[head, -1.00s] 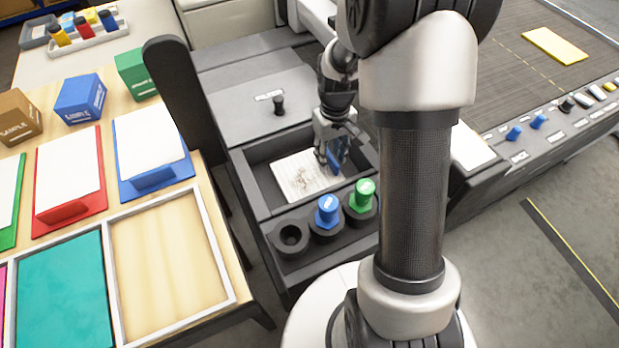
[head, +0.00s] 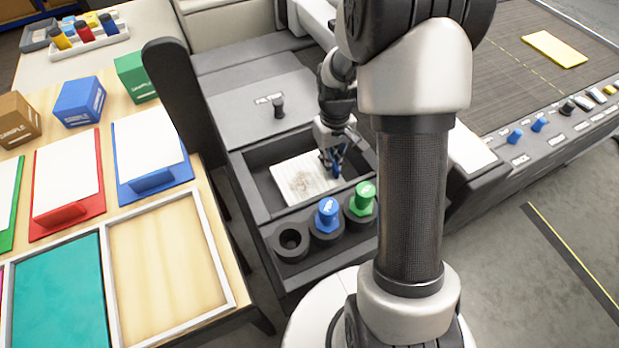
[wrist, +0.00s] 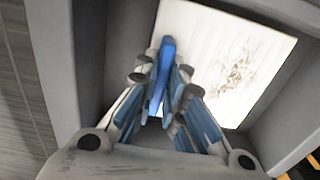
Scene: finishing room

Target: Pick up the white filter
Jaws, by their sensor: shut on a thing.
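The white filter (head: 297,180) is a flat square panel with a brown smudge on its face. It lies in the dark recessed bay of the grey machine, and it also shows in the wrist view (wrist: 205,50). A blue upright tab (wrist: 162,72) stands at the edge of the filter. My gripper (head: 334,168) reaches down into the bay at the filter's right side. In the wrist view its fingers (wrist: 160,95) are shut on the blue tab from both sides. The fingers hide the tab's lower part. I see no clear gap under the filter.
Bay walls (head: 247,188) surround the filter closely. In front stand a blue knob (head: 327,212), a green knob (head: 362,197) and an empty round socket (head: 291,241). A wooden table with an empty framed compartment (head: 165,262) is at left; a conveyor (head: 500,75) is at right.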

